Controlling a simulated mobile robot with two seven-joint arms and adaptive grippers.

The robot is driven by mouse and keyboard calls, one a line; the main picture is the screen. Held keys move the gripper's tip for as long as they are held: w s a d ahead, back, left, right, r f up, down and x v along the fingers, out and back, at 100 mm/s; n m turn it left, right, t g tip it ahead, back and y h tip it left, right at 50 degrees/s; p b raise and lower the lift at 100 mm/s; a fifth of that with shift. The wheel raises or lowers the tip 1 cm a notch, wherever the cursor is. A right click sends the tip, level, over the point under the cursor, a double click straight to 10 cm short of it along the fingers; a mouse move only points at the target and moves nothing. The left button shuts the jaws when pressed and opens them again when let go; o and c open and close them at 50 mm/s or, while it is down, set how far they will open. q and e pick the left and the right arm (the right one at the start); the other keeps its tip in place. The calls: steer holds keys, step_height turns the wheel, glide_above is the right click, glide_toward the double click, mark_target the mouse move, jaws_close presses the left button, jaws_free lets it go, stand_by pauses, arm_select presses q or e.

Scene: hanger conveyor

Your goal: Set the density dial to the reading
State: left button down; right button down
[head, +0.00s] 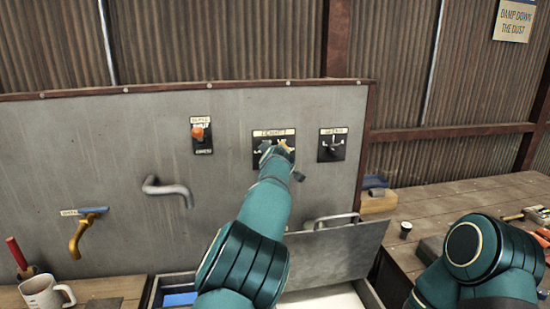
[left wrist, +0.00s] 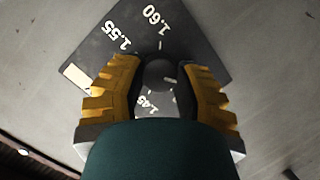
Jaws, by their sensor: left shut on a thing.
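The density dial is a dark square plate (head: 259,141) with a label above it, on the grey panel in the head view. My left gripper (head: 279,150) is at the dial and covers most of it. In the left wrist view the plate (left wrist: 185,28) shows white marks 1.55, 1.60 and, partly hidden, 1.45. The yellow fingers of my left gripper (left wrist: 160,85) stand on both sides of the dark round knob (left wrist: 159,72) and are shut on it. I cannot tell which mark the knob points to. My right gripper is not in view.
A mug (head: 42,292) stands lower left. A hinged metal lid (head: 335,255) is below the dial. A cluttered bench (head: 430,205) is at right.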

arm_select(q)
steer(key=shift+d+f+m+t+y+p, duration=0.1)
steer(key=shift+m+t+y, duration=0.3)
steer(key=shift+m+y, duration=2.35)
steer(key=shift+d+m+t+y+p, duration=0.15)
steer(key=shift+m+t+y, duration=0.2)
steer(key=shift+m, duration=4.85)
steer(key=shift+f+m+t+y+p, duration=0.1)
steer(key=shift+m+t+y, duration=0.35)
steer(key=shift+m+y, duration=2.25)
steer(key=m+h, duration=0.2)
steer(key=shift+m+h, duration=0.3)
steer(key=shift+m, duration=0.05)
steer(key=c, duration=0.6)
jaws_free()
steer(key=shift+w, duration=0.1)
